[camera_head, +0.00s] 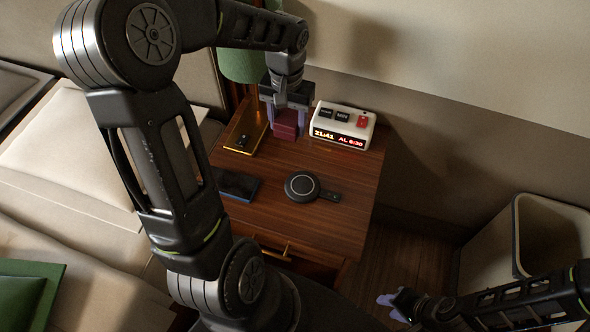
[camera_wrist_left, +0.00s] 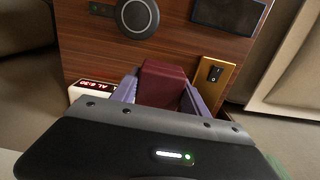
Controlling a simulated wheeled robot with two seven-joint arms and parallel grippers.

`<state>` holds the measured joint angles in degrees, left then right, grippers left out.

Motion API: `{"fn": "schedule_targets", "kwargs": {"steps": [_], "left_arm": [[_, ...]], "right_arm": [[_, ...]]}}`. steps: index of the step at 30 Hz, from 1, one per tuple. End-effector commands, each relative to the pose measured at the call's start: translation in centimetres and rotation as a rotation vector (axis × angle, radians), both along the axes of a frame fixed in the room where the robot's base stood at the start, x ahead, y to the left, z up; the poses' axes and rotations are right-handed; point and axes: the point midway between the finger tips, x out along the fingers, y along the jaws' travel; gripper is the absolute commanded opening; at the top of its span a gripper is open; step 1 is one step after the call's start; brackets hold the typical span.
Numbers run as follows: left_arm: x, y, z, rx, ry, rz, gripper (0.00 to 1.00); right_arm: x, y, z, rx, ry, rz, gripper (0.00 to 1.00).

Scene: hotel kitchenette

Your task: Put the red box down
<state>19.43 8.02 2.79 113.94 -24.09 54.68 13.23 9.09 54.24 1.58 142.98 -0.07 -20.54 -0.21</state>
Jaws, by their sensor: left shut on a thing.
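The red box (camera_head: 287,124) is dark red and small, at the back of the wooden nightstand (camera_head: 330,224). My left gripper (camera_head: 288,112) points down and is shut on the red box, with a purple finger on each side of it. In the left wrist view the red box (camera_wrist_left: 161,84) sits between the two fingers. I cannot tell whether its underside touches the nightstand. My right gripper (camera_head: 392,302) is low at the right, away from the nightstand; its purple fingers show, but their opening is unclear.
A white alarm clock (camera_head: 342,126) stands right of the box, and a brass switch plate (camera_head: 243,132) lies left of it. A round black charger (camera_head: 302,186) and a dark phone (camera_head: 238,185) lie nearer the front. A beige bin (camera_head: 490,250) stands at the right.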

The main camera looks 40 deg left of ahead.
Motion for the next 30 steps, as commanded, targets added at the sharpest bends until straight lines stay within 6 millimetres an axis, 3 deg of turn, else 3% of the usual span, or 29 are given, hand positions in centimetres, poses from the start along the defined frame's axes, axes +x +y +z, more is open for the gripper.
{"fn": "schedule_targets", "kwargs": {"steps": [3,14,24,30], "left_arm": [[-0.9,0.9,-0.8,0.002,-0.003,0.021,0.08],[-1.0,0.9,-1.1,0.002,0.000,0.021,0.08],[-1.0,0.9,-6.5,0.002,0.002,0.021,0.08],[-1.0,0.9,-7.0,0.003,-0.001,0.021,0.08]], "right_arm": [[0.0,0.0,-0.8,0.000,-0.001,0.001,0.36],[0.0,0.0,-0.7,0.000,-0.001,0.000,0.36],[0.0,0.0,-1.5,0.000,-0.001,0.000,0.36],[0.0,0.0,-1.4,0.000,-0.001,0.000,0.36]]}}
